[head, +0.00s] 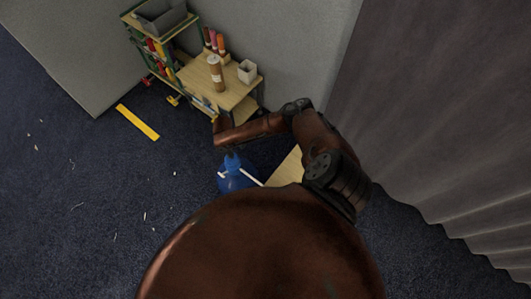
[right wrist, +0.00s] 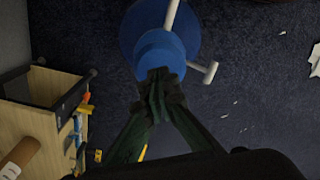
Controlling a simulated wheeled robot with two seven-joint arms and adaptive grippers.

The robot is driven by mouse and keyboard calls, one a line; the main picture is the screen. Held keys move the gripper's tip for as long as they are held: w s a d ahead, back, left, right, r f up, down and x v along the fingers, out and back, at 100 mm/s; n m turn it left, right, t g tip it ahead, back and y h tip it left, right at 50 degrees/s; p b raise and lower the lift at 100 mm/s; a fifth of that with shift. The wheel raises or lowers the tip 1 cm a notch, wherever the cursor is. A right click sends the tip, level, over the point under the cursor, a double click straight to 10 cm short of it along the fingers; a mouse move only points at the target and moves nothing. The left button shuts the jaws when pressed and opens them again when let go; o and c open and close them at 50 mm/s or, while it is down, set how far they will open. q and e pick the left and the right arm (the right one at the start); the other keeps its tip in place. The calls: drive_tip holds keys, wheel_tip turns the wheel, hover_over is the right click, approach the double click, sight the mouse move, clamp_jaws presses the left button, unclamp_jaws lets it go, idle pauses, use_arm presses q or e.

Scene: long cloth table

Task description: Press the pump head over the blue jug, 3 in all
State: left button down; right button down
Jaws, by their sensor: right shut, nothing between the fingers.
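The blue jug (head: 238,182) stands low in the middle of the head view, partly hidden behind my own body and arm. Its blue top (head: 232,161) is just under my right gripper (head: 229,150). In the right wrist view the jug (right wrist: 190,38) shows from above, with a round blue cap (right wrist: 160,52) and a white side piece (right wrist: 206,72). My right gripper (right wrist: 157,80) is shut and empty, its fingertips over the near edge of the blue cap. I cannot tell whether they touch it. My left gripper is not in view.
A wooden table (head: 232,98) with a brown bottle (head: 215,72) and a white box (head: 247,71) stands behind the jug. A green shelf cart (head: 160,45) is left of it. A yellow strip (head: 138,122) lies on the dark floor. A grey curtain (head: 440,110) hangs at right.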

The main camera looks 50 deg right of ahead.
drive_tip(key=shift+f, duration=0.2)
drive_tip(key=shift+f+b, duration=1.65)
drive_tip(key=shift+f, duration=0.6)
drive_tip(key=shift+r, duration=0.1)
drive_tip(key=shift+r+p, duration=2.3)
drive_tip(key=shift+r, duration=0.1)
drive_tip(key=shift+f, duration=0.15)
